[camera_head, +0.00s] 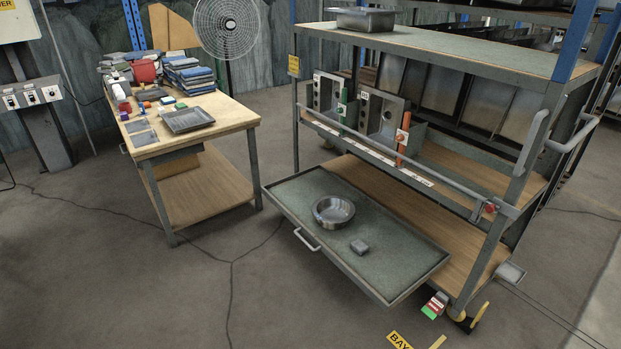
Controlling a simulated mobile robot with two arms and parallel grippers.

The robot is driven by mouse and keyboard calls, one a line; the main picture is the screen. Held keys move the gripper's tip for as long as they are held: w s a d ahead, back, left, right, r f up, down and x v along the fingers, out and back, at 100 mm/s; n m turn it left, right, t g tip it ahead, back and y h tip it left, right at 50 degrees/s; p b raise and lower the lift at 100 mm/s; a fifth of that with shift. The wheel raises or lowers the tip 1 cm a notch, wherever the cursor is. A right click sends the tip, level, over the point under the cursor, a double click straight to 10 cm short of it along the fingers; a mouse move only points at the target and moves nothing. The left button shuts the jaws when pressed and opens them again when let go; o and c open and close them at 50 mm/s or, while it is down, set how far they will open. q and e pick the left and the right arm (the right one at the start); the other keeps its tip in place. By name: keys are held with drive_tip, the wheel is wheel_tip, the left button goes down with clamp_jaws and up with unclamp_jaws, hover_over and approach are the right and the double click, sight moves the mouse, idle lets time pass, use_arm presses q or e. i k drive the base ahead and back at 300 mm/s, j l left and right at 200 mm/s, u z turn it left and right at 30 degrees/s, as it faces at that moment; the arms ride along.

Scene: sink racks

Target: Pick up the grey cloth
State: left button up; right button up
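A stack of folded blue and grey cloths (190,78) sits at the back right of the wooden table at the left. Flat grey pieces (143,136) lie at that table's front left; I cannot tell if they are cloth. Neither of my grippers is in view.
The wooden table (225,112) also bears a dark tray (187,119) and small coloured items. The rack (470,55) has a metal pan (366,19) on top and sinks inside. The drawer handle (306,240) juts forward. A fan (226,28) stands behind.

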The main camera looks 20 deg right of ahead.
sight(358, 246)
drive_tip(key=i+j+z, duration=0.15)
drive_tip(key=i+z, duration=0.35)
drive_tip(key=i+j+z, duration=0.35)
drive_tip(key=i+z, duration=0.15)
drive_tip(key=i+j+z, duration=0.45)
drive_tip(key=i+j, duration=0.05)
